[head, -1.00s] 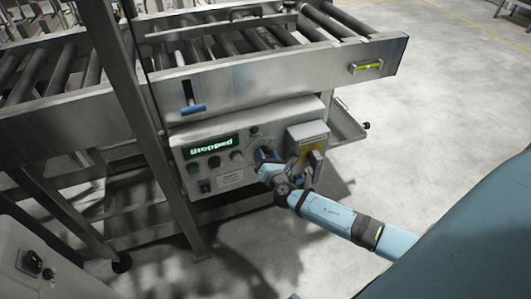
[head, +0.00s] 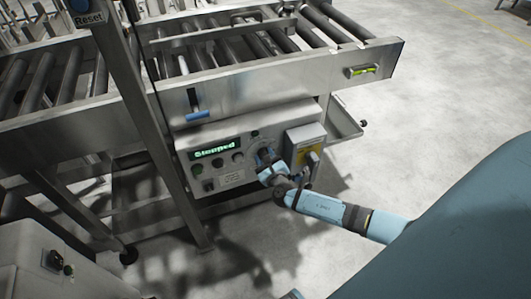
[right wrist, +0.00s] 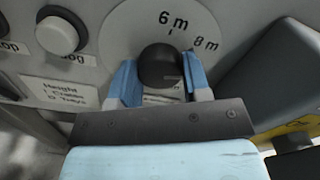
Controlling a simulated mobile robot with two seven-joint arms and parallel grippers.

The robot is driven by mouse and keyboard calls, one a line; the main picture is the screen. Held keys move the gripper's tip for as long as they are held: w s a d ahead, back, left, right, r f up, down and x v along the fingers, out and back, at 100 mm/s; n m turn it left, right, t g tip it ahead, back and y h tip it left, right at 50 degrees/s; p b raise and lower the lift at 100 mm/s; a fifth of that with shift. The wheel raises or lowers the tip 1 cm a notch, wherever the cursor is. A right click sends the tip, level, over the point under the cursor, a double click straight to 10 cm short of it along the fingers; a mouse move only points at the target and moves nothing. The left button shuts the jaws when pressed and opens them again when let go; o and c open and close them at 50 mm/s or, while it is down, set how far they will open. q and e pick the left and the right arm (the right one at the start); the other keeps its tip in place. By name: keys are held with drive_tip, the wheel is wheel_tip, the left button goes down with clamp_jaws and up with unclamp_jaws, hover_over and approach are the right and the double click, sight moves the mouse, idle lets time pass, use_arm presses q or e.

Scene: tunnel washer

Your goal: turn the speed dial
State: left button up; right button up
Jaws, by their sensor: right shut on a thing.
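The speed dial (right wrist: 159,66) is a dark round knob on a light grey disc marked "6 m" and "8 m" in the right wrist view. My right gripper (right wrist: 160,82) has its two blue fingers on either side of the knob and is shut on it. In the head view my right gripper (head: 266,172) reaches the control panel (head: 215,183) from the lower right and hides most of the dial. The panel's green display (head: 213,148) reads "Stopped". My left gripper is not in view.
A grey box with a yellow plate and switch (head: 306,150) sits just right of the dial. Several round buttons (head: 214,162) are left of it. The roller conveyor (head: 230,50) runs above the panel, with a blue-handled lever (head: 197,114). A metal post (head: 140,115) stands at left.

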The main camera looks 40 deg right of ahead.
use_arm(q)
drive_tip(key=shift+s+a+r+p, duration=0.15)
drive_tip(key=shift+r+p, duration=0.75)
drive_tip(key=shift+p, duration=0.55)
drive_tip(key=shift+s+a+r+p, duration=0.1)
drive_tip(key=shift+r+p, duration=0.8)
drive_tip(key=shift+p, duration=0.6)
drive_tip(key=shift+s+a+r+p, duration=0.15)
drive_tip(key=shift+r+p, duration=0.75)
drive_tip(key=shift+p, duration=0.55)
use_arm(e)
drive_tip(key=shift+n, duration=7.4)
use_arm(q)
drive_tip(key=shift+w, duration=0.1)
use_arm(e)
drive_tip(key=o, duration=0.9)
drive_tip(key=shift+s, duration=0.1)
use_arm(q)
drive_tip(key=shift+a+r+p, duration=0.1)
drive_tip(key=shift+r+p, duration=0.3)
drive_tip(key=shift+p, duration=0.2)
use_arm(e)
drive_tip(key=v, duration=1.3)
drive_tip(key=shift+s+a, duration=0.2)
drive_tip(key=shift+s, duration=0.1)
